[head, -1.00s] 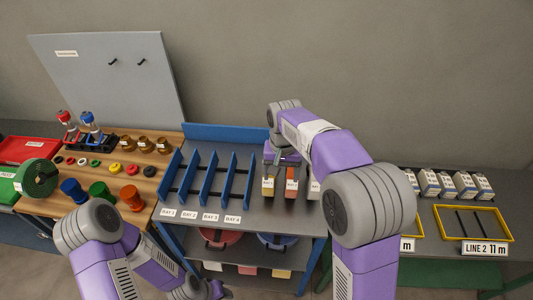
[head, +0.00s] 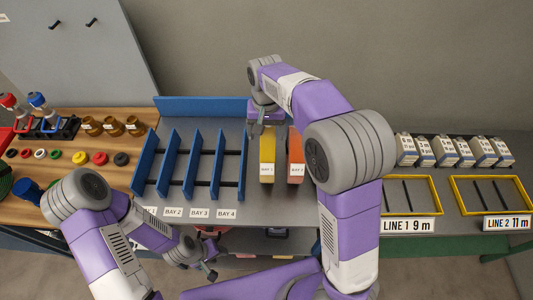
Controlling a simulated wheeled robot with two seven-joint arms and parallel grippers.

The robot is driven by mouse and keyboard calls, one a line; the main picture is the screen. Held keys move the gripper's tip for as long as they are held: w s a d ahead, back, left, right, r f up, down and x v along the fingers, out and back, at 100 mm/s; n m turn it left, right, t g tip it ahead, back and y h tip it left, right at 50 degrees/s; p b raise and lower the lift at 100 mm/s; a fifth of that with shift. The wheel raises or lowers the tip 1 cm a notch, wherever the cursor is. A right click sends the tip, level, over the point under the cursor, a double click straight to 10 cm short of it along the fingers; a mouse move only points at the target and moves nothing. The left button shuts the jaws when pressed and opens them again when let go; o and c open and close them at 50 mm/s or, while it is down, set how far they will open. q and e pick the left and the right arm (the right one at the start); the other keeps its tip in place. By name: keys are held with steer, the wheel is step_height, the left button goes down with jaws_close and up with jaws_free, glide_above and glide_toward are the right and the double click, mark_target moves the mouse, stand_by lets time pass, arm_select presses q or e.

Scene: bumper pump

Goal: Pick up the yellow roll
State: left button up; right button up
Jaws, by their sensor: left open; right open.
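The yellow roll (head: 267,160) stands upright on the grey bench top, just right of the blue bay rack, with a white label on its front. My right gripper (head: 263,124) is open and empty near the roll's far upper end. Whether it touches the roll cannot be told. My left gripper (head: 207,269) is open and empty, low in front of the bench and well away from the roll.
An orange roll (head: 295,160) stands close to the right of the yellow one. The blue rack (head: 192,165) with upright dividers is on the left. My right forearm covers the bench right of the orange roll. Yellow-framed trays (head: 493,181) lie further right.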

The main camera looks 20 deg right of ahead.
steer(key=f, duration=0.4)
steer(key=s+f, duration=0.1)
steer(key=f, duration=0.1)
steer(key=shift+d+b, duration=0.1)
steer(key=shift+b, duration=0.25)
steer(key=shift+c, duration=0.4)
steer(key=shift+w+r, duration=0.1)
steer(key=shift+r, duration=0.05)
jaws_close()
